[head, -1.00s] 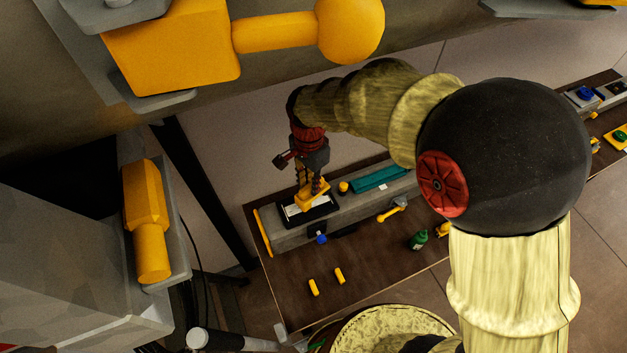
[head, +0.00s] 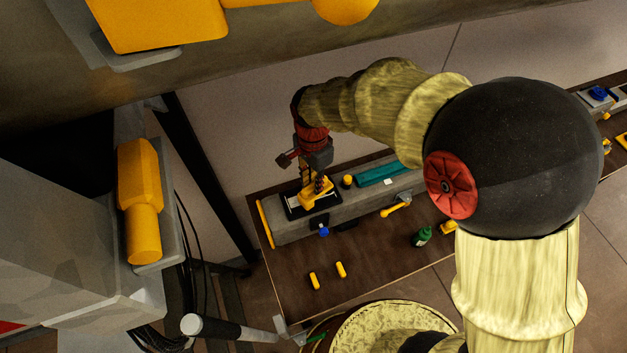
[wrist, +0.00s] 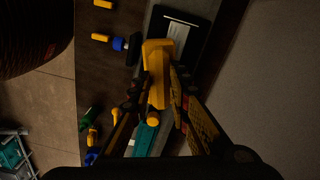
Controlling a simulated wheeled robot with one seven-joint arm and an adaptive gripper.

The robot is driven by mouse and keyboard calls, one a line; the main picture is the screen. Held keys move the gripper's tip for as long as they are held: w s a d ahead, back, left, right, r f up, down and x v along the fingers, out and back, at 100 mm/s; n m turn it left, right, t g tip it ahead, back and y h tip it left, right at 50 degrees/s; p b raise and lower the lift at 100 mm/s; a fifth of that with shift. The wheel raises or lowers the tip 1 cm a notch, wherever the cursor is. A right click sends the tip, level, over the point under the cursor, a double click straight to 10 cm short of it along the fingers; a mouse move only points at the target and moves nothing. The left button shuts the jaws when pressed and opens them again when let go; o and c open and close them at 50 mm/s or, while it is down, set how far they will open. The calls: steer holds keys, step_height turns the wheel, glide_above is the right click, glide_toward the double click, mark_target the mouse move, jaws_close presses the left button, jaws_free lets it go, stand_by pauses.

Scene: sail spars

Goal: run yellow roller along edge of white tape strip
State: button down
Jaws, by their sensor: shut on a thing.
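My gripper (head: 315,187) is shut on the yellow roller (head: 315,197), low over the black pad (head: 291,213). In the wrist view, the roller (wrist: 159,92) is a long yellow piece between the two fingers of the gripper (wrist: 159,82). Its wide end overlaps the near side of the black pad (wrist: 203,32). The pale tape strip (wrist: 178,36) shows on the pad just beside that end; I cannot tell whether the roller touches it. In the head view the roller and fingers hide most of the strip.
The pad lies on a grey block on a brown bench (head: 290,285). A yellow knob (head: 348,181) and a teal bar (head: 381,175) stand to its right. A blue-tipped tool (head: 323,231) is in front. Two yellow pegs (head: 341,270) and a green bottle (head: 422,236) are nearer.

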mark_target(302, 188)
steer(key=shift+f, duration=0.55)
stand_by(1.1)
steer(key=shift+s+a, duration=0.1)
steer(key=shift+s+a, duration=0.25)
steer(key=shift+a, duration=0.45)
steer(key=shift+s+a, duration=0.25)
steer(key=shift+a, duration=0.4)
steer(key=shift+s+a, duration=0.1)
steer(key=shift+a, duration=0.05)
steer(key=shift+s+a+p, duration=0.25)
steer(key=shift+s+a, duration=0.1)
steer(key=shift+a, duration=0.35)
steer(key=shift+s+a+p, duration=0.2)
steer(key=shift+s+a, duration=0.1)
steer(key=shift+a, duration=0.35)
steer(key=shift+a, duration=0.15)
steer(key=a, duration=0.1)
steer(key=s+a, duration=0.1)
steer(key=shift+s+a, duration=0.2)
steer(key=shift+a, duration=0.2)
steer(key=shift+d+p, duration=0.1)
steer(key=shift+p, duration=0.3)
